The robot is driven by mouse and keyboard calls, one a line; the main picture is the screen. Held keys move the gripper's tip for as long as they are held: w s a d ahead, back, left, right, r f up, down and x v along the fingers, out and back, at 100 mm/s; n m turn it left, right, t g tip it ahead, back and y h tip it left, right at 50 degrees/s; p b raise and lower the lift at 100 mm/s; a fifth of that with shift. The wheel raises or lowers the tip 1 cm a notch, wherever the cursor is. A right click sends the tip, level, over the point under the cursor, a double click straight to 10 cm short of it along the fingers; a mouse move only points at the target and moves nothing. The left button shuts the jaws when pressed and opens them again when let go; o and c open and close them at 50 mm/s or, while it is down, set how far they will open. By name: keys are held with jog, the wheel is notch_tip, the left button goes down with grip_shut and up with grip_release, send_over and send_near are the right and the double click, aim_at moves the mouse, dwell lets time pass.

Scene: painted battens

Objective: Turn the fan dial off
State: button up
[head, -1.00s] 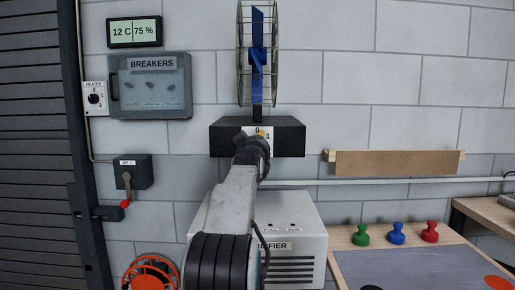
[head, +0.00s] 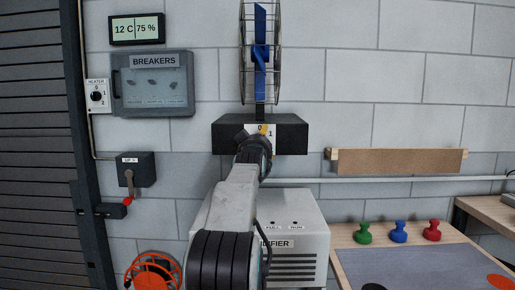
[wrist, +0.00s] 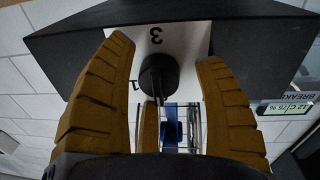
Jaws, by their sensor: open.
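The fan dial is a round black knob (wrist: 159,74) on a white number plate (wrist: 178,38) on the front of the fan's dark base box. In the wrist view it lies between the spread yellow-brown fingers of my gripper (wrist: 165,55), with gaps visible on both sides. A "3" and a "1" show on the plate; I cannot tell which number the knob points to. In the head view my gripper (head: 264,133) is in front of the plate and hides the knob. The blue-bladed fan (head: 260,55) stands in its cage on the base box (head: 228,136).
A breaker box (head: 152,85), a heater dial (head: 96,97) and a lever switch (head: 136,170) are on the wall to the left. A grey dehumidifier (head: 310,225) stands below the fan. A brown batten (head: 400,162) is on the wall to the right, above a workbench.

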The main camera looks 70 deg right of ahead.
jog(key=v, duration=1.1)
jog(key=shift+a, duration=0.4)
jog(key=shift+s, duration=0.1)
jog(key=shift+f, duration=0.1)
